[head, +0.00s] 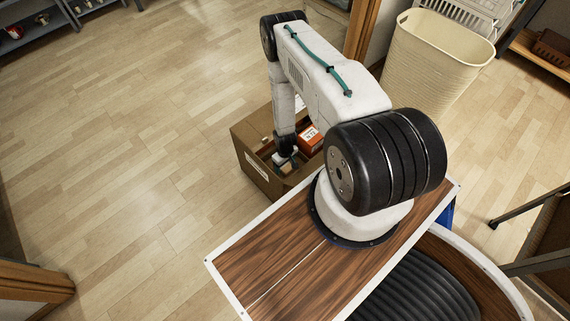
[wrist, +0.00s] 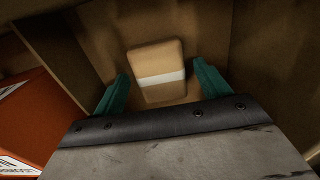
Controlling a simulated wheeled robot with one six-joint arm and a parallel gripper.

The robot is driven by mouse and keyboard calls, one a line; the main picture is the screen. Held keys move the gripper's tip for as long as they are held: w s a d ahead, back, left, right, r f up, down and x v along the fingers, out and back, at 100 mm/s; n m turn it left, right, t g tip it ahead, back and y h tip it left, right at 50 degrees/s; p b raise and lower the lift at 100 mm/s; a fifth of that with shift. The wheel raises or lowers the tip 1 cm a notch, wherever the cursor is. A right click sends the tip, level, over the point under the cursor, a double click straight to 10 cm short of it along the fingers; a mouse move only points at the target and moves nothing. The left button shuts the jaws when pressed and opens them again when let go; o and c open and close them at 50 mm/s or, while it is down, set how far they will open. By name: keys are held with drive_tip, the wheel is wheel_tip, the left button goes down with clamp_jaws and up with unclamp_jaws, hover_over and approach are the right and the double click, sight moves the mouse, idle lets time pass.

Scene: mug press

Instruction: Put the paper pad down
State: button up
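The paper pad (wrist: 158,62), a tan block with rounded corners and a white band, lies in the cardboard box in the wrist view. My gripper (wrist: 163,88) has its two teal fingers spread, one on each side near the pad's lower end. A gap shows between each finger and the pad, so the gripper is open and not holding it. In the head view my gripper (head: 285,160) reaches down inside the cardboard box (head: 255,172). I cannot clearly make out the pad there.
An orange box (head: 310,138) is also inside the cardboard box and shows at the left in the wrist view (wrist: 35,118). The box walls stand close around my gripper. A cream bin (head: 435,60) stands behind. The wooden floor (head: 130,130) to the left is clear.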

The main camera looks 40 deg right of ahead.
drive_tip(key=shift+r, duration=0.15)
wheel_tip(320, 180, up, 12)
wheel_tip(320, 180, up, 21)
hover_over(285, 165)
drive_tip(key=w+a, duration=0.1)
drive_tip(key=w, duration=0.7)
drive_tip(key=s+a+r, duration=0.1)
drive_tip(key=a+r, duration=0.2)
drive_tip(key=r, duration=0.8)
drive_tip(key=a+r, duration=0.2)
drive_tip(key=r, duration=1)
drive_tip(key=s+a+r+t, duration=0.1)
drive_tip(key=s+a+r, duration=0.2)
drive_tip(key=s+r, duration=0.4)
drive_tip(key=s+a+r, duration=0.3)
drive_tip(key=s+r, duration=0.2)
drive_tip(key=r, duration=0.4)
drive_tip(key=s+a+r, duration=0.1)
drive_tip(key=s+r, duration=0.2)
drive_tip(key=s, duration=0.5)
drive_tip(key=s+a+r, duration=0.2)
drive_tip(key=s+r, duration=0.2)
drive_tip(key=s, duration=0.4)
drive_tip(key=shift+a, duration=0.3)
